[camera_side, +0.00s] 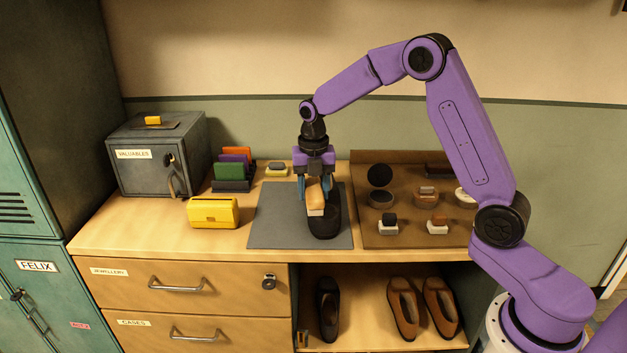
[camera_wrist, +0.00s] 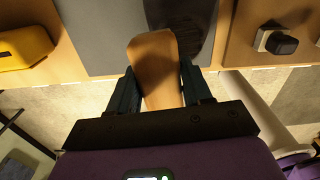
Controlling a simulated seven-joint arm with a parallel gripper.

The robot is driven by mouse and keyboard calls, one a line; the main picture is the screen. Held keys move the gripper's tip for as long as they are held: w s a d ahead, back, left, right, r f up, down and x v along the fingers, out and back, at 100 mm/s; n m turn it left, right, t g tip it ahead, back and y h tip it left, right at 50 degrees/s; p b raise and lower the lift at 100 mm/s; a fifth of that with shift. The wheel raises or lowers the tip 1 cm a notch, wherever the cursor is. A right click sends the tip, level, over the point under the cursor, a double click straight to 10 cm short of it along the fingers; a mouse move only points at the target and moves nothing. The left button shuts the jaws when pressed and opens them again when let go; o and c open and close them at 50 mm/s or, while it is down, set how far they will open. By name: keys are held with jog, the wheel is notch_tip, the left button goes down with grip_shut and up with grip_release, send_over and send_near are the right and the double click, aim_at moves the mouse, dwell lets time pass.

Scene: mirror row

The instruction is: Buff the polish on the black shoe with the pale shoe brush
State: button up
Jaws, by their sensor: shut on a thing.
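The black shoe (camera_side: 325,224) stands on a grey mat (camera_side: 271,232) on the counter. My gripper (camera_side: 315,190) is above the shoe with its fingers shut on the pale shoe brush (camera_side: 315,202), which has a tan wooden back and a pale lower edge. The brush is over the shoe's upper; I cannot tell for sure whether its bristles touch.
A brown tray (camera_side: 410,161) to the right holds an open polish tin (camera_side: 381,198) and several small brushes. A yellow box (camera_side: 213,212), a card rack (camera_side: 232,184) and a grey safe (camera_side: 158,150) stand left. More shoes (camera_side: 403,306) sit on the shelf below. The mat's left part is clear.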

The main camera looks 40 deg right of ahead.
notch_tip(320, 180, down, 4)
jog(key=shift+r, duration=0.15)
jog(key=shift+s+d, duration=0.45)
jog(key=shift+d, duration=0.1)
jog(key=shift+c, duration=0.5)
jog(key=shift+s+d, duration=2.3)
jog(key=shift+d, duration=0.2)
jog(key=shift+w+d, duration=0.25)
jog(key=shift+w, duration=0.15)
jog(key=shift+w+a, duration=2.55)
jog(key=shift+a, duration=0.2)
jog(key=shift+w, duration=0.55)
jog(key=shift+s+d, duration=0.1)
jog(key=shift+d, duration=0.25)
jog(key=shift+s+d, duration=2.35)
jog(key=shift+d, duration=0.2)
notch_tip(320, 180, up, 8)
jog(key=shift+s+d, duration=0.2)
jog(key=shift+a, duration=0.1)
